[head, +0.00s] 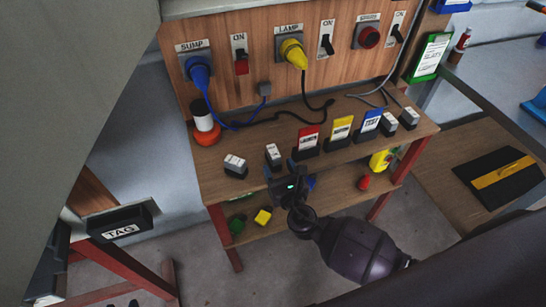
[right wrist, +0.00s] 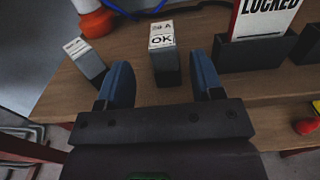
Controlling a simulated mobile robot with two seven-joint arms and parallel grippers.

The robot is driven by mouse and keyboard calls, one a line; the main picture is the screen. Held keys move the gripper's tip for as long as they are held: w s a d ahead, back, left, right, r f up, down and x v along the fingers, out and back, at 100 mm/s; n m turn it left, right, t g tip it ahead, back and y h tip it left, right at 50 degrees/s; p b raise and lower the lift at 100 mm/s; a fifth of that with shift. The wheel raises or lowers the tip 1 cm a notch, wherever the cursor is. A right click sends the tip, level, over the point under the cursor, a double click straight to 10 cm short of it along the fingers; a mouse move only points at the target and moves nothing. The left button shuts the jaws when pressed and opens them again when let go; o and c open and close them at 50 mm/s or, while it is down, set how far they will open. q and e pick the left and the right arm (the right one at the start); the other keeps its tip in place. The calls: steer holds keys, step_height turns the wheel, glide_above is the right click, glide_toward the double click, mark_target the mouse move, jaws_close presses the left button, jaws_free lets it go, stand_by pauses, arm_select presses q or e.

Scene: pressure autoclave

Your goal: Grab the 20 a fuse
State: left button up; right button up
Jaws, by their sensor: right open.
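A small grey block fuse (head: 273,155) with a white label stands upright near the front of the wooden bench. In the right wrist view this fuse (right wrist: 165,62) reads "A OK"; the number before the A is hard to read. My right gripper (head: 280,169) is open, low at the bench's front edge. Its two blue fingers point at this fuse, which shows between them and a little ahead, not gripped. A second fuse block (head: 235,165) stands to the left and also shows in the right wrist view (right wrist: 86,58). My left gripper is not in view.
Red (head: 308,140), yellow (head: 341,128) and blue (head: 371,121) tags stand in black holders to the right, with two more fuse-like blocks (head: 390,124) (head: 409,118) beyond. An orange-based cylinder (head: 206,131) stands back left. Cables lie behind; a lower shelf (head: 335,190) holds small items.

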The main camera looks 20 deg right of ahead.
mark_target(277, 160)
steer(key=shift+w+d+r, duration=0.1)
steer(key=shift+w+r, duration=0.05)
steer(key=shift+w, duration=1.3)
steer(key=shift+w+r, duration=0.1)
steer(key=shift+w, duration=1.35)
